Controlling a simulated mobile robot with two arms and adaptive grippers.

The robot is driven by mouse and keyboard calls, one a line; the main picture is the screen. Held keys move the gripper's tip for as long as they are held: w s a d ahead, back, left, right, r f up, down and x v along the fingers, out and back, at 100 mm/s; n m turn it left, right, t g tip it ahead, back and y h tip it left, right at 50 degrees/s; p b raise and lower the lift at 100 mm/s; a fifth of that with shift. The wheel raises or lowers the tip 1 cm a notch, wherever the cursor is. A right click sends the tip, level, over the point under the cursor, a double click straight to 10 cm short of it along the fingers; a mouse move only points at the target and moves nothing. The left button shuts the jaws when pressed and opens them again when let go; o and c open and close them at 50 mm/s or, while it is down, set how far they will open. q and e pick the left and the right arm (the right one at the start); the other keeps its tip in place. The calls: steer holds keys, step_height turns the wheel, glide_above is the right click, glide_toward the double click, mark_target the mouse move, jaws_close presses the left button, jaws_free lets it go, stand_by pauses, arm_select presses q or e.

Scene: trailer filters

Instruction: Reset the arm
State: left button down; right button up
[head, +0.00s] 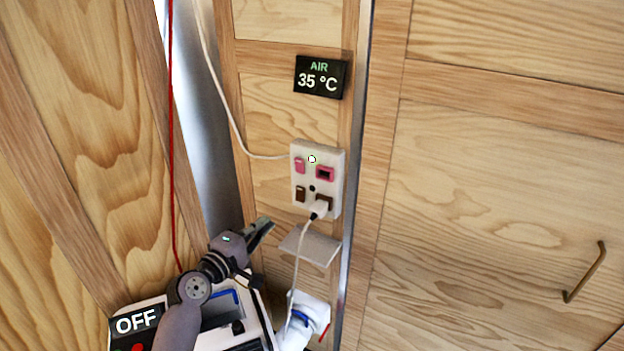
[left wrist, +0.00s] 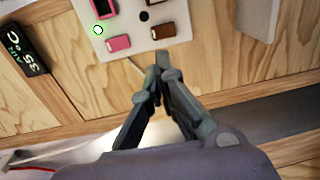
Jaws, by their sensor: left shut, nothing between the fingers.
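My left gripper (head: 262,228) is shut and empty. It is in front of the wooden wall, just below and left of the white switch panel (head: 299,178). In the left wrist view the fingers (left wrist: 161,68) come together just below the panel (left wrist: 124,44), with nothing between them. My right gripper is not in either view.
The panel has pink and brown switches, a lit green dot and a plugged-in white cord. A small shelf (head: 310,247) sits below it. A black display (head: 321,77) reads AIR 35 °C. A box (head: 136,322) marked OFF stands at the lower left. A door handle (head: 585,272) is at right.

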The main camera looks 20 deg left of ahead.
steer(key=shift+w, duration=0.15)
arm_select(q)
steer(key=s+d+f+m+g+h, duration=0.1)
steer(key=s+d+f+m+g, duration=0.6)
steer(key=s+d+f+m, duration=0.5)
steer(key=s+f+m+g+y, duration=0.35)
steer(key=s+m+g, duration=0.35)
steer(key=s, duration=1.3)
step_height(320, 180, down, 27)
steer(key=s, duration=0.2)
steer(key=s+a+f+g, duration=0.2)
steer(key=s+f, duration=1.4)
steer(key=shift+a, duration=0.4)
